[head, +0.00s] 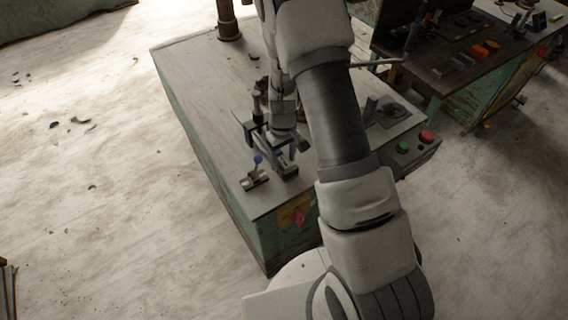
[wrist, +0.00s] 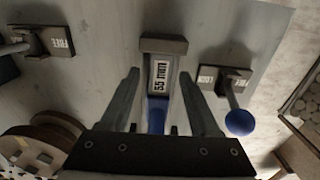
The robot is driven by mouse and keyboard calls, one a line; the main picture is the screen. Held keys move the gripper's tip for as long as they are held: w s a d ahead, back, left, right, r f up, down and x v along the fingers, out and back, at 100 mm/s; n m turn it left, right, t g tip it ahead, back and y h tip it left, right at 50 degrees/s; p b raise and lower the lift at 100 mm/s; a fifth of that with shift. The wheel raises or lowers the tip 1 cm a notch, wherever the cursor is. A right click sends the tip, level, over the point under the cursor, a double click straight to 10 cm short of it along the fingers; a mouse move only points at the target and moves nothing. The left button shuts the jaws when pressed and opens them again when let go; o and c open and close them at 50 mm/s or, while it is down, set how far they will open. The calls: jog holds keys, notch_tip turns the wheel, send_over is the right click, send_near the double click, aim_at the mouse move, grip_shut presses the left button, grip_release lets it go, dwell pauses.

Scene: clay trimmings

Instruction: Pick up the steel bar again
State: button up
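I cannot pick out the steel bar for certain in either view. In the wrist view my gripper (wrist: 158,78) has its two grey fingers apart. Between and beyond them stand a dark block labelled 55 mm (wrist: 163,47) and a blue part (wrist: 157,112). No bar shows clearly between the fingers. In the head view my gripper is low over dark fixtures near the workbench's front edge, and my arm hides part of them. A blue-knobbed lever (head: 257,161) stands at the front left of these fixtures.
The workbench (head: 200,75) has bare top at left. A LOCK plate (wrist: 222,81) with a blue knob (wrist: 239,122) and a FREE plate (wrist: 56,41) flank the block. Green (head: 402,147) and red (head: 426,136) buttons sit right. A second bench (head: 455,90) stands behind.

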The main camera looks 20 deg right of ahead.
grip_shut()
jog(key=shift+r, duration=0.1)
dwell(0.3)
